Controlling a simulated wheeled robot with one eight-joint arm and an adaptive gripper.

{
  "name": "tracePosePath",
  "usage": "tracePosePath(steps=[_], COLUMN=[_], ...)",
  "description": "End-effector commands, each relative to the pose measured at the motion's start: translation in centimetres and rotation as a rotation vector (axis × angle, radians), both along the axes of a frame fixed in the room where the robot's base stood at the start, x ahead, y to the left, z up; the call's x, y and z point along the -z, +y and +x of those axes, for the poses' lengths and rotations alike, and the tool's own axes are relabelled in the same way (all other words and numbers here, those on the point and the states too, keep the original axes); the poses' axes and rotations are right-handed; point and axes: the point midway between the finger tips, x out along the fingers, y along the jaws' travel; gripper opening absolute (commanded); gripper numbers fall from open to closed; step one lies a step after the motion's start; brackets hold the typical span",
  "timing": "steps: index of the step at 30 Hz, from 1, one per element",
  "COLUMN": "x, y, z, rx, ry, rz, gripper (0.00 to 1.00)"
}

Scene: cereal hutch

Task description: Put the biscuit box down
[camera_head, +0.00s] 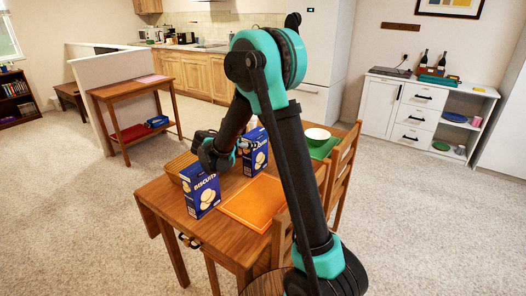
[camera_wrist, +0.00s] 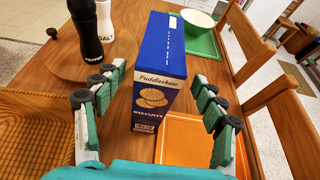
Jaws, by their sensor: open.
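One blue biscuit box (camera_head: 254,160) stands upright on the wooden table, beyond the orange mat. In the wrist view this box (camera_wrist: 158,85) stands between my spread fingers, with clear gaps on both sides. My gripper (camera_head: 240,148) is open and holds nothing; it also shows in the wrist view (camera_wrist: 160,95). A second blue biscuit box (camera_head: 202,193) stands upright at the near left of the table, apart from my gripper. My arm hides part of the table in the head view.
An orange mat (camera_head: 252,205) lies on the table. A wicker basket (camera_wrist: 35,125) is at the left, with dark and white shakers (camera_wrist: 85,30) behind it. A white bowl (camera_wrist: 200,18) sits on a green tray (camera_wrist: 203,44). Chairs (camera_head: 343,165) line the right side.

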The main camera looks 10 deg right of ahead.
Motion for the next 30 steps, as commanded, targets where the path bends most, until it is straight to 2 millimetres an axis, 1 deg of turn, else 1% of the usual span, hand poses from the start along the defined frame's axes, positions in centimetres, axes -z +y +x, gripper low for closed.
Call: tracePosePath(steps=[11, 17, 21, 28, 29, 30], x=[1.4, 2.8, 3.4, 3.5, 3.5, 3.5], y=[-1.7, -3.2, -4.3, -4.4, -4.4, -4.4], z=[1.9, 3.6, 4.7, 4.9, 4.9, 4.9], rx=[-0.001, 0.0, -0.001, -0.002, -0.002, -0.002], ry=[0.002, 0.001, 0.002, 0.002, 0.002, 0.002], rz=[0.001, 0.001, 0.001, 0.001, 0.001, 0.001], gripper=[0.71, 0.71, 0.71, 0.71, 0.68, 0.63])
